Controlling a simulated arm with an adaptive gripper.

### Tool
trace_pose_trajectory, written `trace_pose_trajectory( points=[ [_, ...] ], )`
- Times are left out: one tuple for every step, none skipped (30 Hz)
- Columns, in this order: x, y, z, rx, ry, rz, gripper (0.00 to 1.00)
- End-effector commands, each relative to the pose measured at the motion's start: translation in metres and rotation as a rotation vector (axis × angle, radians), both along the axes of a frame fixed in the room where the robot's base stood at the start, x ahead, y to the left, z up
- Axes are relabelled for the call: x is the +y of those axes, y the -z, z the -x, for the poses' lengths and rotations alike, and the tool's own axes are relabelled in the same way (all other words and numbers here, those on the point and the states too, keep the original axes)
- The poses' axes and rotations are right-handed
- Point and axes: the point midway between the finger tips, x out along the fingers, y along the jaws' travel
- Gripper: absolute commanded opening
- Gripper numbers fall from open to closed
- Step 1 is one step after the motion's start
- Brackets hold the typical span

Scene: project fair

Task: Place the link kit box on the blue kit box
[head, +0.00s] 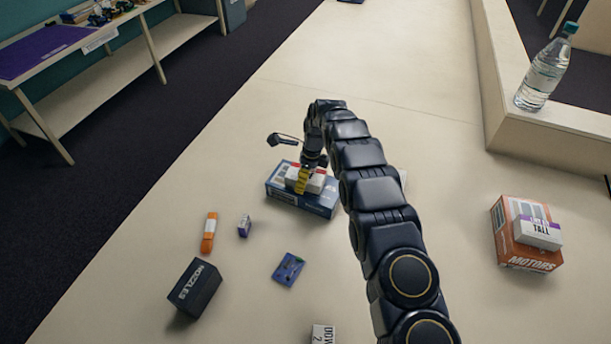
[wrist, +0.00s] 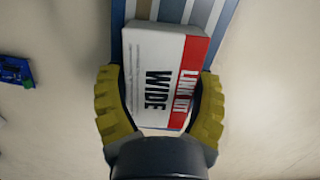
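The link kit box (wrist: 158,75) is white with a red end and reads "LINK KIT WIDE" in the wrist view. In the head view the white box (head: 312,182) is over the blue kit box (head: 318,207), within its outline. I cannot tell if it touches the top. The blue kit box shows in the wrist view as a striped face (wrist: 228,15) behind the link kit box. My gripper (wrist: 161,85) has its yellow fingers against both sides of the link kit box. In the head view my gripper (head: 306,178) covers part of the box.
At right stand a motors box (head: 520,250) with a white box on top, and a bottle (head: 547,70) on a ledge.

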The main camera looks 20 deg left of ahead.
Motion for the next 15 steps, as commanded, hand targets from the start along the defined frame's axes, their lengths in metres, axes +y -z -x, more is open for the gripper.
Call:
trace_pose_trajectory(
  points=[
    [0.0002, -0.0003, 0.0000, 0.000, -0.001, 0.000, 0.91],
    [0.0002, -0.0003, 0.0000, 0.000, -0.001, 0.000, 0.94],
    [0.0002, -0.0003, 0.0000, 0.000, -0.001, 0.000, 0.94],
    [0.0002, -0.0003, 0.0000, 0.000, -0.001, 0.000, 0.94],
    [0.0003, -0.0003, 0.0000, 0.000, -0.001, 0.000, 0.94],
    [0.0002, -0.0002, 0.0001, 0.000, -0.001, 0.000, 0.94],
    [0.0003, -0.0002, 0.0001, 0.000, -0.001, 0.000, 0.94],
    [0.0003, -0.0003, 0.0001, 0.000, -0.001, 0.000, 0.94],
    [0.0003, -0.0003, 0.0001, 0.000, -0.001, 0.000, 0.94],
    [0.0002, -0.0004, 0.0000, 0.000, -0.001, 0.000, 0.94],
    [0.0003, -0.0007, 0.0000, 0.000, -0.001, 0.000, 0.94],
    [0.0002, -0.0014, 0.0000, 0.000, -0.001, 0.000, 0.94],
    [0.0001, -0.0024, -0.0001, -0.001, -0.001, 0.000, 0.94],
    [0.0001, -0.0039, -0.0001, -0.001, -0.001, 0.000, 0.94],
    [-0.0001, -0.0063, -0.0002, -0.001, -0.001, 0.000, 0.94]
  ],
)
